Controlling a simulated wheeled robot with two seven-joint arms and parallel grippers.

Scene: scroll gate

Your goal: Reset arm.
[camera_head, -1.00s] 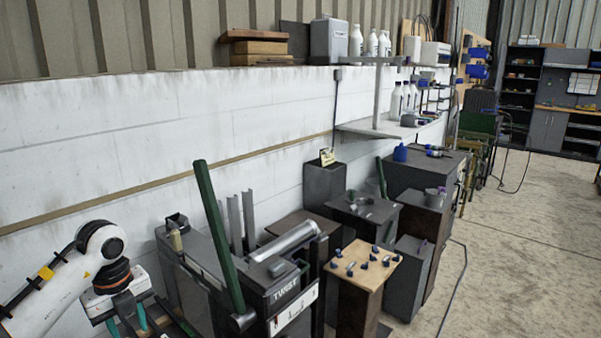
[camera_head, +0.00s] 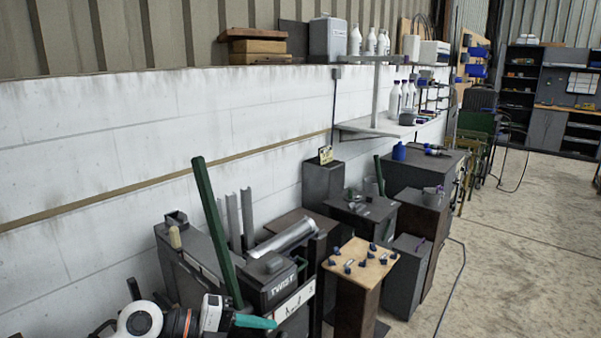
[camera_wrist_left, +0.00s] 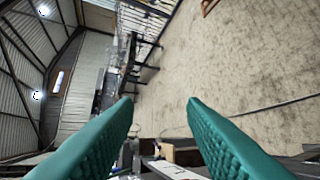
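My left gripper (camera_head: 258,322) is low at the bottom of the head view, its teal finger pointing right in front of the dark machine marked TWIST (camera_head: 283,285). In the left wrist view the two teal fingers of my left gripper (camera_wrist_left: 160,103) are spread wide apart with nothing between them. The wrist camera looks sideways across the room, with the floor at right. My right gripper is not in view.
A green bar (camera_head: 212,220) leans up from the TWIST machine, beside a silver cylinder (camera_head: 285,238). A wooden-topped stand (camera_head: 355,275) with small blue-and-dark parts is to the right, among several dark pedestals. Open floor (camera_head: 530,250) lies at far right.

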